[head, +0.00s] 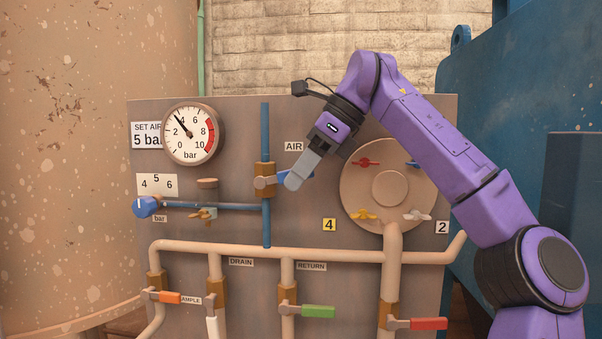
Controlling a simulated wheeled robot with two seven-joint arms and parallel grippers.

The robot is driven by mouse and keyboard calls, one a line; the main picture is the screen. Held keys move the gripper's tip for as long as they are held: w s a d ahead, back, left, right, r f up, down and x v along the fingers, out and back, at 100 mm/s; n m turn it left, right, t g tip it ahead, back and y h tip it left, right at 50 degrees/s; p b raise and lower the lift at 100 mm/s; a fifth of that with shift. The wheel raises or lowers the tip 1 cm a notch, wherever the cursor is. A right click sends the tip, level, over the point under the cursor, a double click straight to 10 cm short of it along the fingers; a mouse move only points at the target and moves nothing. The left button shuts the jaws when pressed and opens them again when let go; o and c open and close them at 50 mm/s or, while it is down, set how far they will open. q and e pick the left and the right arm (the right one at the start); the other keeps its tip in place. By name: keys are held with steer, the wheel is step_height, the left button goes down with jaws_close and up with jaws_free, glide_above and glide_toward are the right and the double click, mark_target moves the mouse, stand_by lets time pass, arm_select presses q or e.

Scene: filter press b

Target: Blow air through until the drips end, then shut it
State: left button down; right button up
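The AIR valve sits on the vertical blue pipe (266,225), with a brass body (265,172) and a lever lying sideways to the right, across the pipe. The blue end of the lever (310,175) shows just behind my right gripper (292,181). My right gripper reaches down to this lever from the upper right and overlaps it; its fingers are seen edge-on, so I cannot tell whether they are closed on it. The pressure gauge (190,134) has its needle pointing to the upper left, below mid-scale. The blue regulator knob (145,207) is at the left. My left gripper is out of view. No drips can be made out.
Below run cream pipes with orange (169,297), white (212,327), green (318,311) and red (428,323) levers. A round plate (389,188) with small coloured taps stands right of the gripper. A tan tank (90,150) fills the left; a blue machine (520,90) the right.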

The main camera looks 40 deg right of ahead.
steer(key=p+v, duration=0.5)
steer(key=v, duration=0.5)
steer(key=shift+d+r, duration=0.15)
steer(key=shift+r, duration=0.1)
